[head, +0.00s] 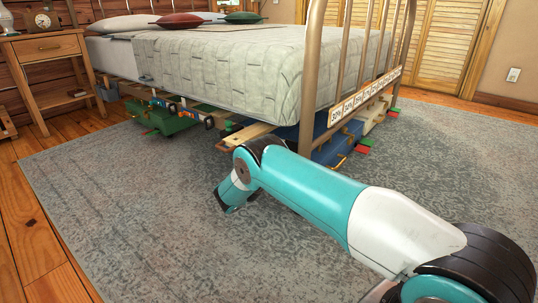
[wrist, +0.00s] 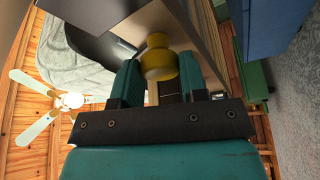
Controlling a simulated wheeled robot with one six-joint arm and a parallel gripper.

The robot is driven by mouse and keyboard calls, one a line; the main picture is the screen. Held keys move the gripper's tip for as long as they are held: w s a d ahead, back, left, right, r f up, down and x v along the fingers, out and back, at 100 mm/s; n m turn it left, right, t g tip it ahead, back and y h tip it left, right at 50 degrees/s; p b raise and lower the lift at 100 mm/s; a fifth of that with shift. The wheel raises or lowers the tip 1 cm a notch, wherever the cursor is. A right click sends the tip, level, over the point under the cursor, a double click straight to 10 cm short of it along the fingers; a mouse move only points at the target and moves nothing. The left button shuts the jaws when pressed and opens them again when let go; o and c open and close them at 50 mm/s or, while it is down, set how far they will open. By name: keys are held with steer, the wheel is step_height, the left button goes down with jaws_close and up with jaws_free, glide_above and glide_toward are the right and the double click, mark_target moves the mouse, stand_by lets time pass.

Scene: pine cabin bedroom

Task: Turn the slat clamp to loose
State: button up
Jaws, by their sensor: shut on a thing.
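A yellow round knob (wrist: 159,62), which I take for the slat clamp, stands between the two fingers of my gripper (wrist: 160,80) in the wrist view. My gripper is shut on it. The knob sits near a pale board (wrist: 148,22). Its turn position cannot be read, and no mark for loose shows. In the head view my arm reaches to the bed's near lower edge; my fingers and the knob cannot be made out there.
The bed (head: 265,62) has a metal foot frame with a label strip (head: 362,97). Under it are a green box (head: 168,118), wooden slats (head: 248,133) and a blue bin (head: 312,128). A nightstand (head: 45,46) stands at left. The rug (head: 120,200) in front is clear.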

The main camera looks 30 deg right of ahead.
steer(key=m+g+h+b, duration=0.1)
steer(key=m, duration=0.3)
steer(key=m+g+h+b, duration=0.1)
steer(key=m+h, duration=0.1)
steer(key=m, duration=0.2)
steer(key=m+h+b, duration=0.1)
steer(key=m+h, duration=0.1)
steer(key=m, duration=0.3)
steer(key=shift+w+a+f+g, duration=0.15)
steer(key=shift+w+f+g, duration=0.15)
steer(key=shift+g, duration=0.1)
steer(key=shift+r+m, duration=0.15)
steer(key=shift+m, duration=0.15)
steer(key=o, duration=0.9)
steer(key=shift+r, duration=0.1)
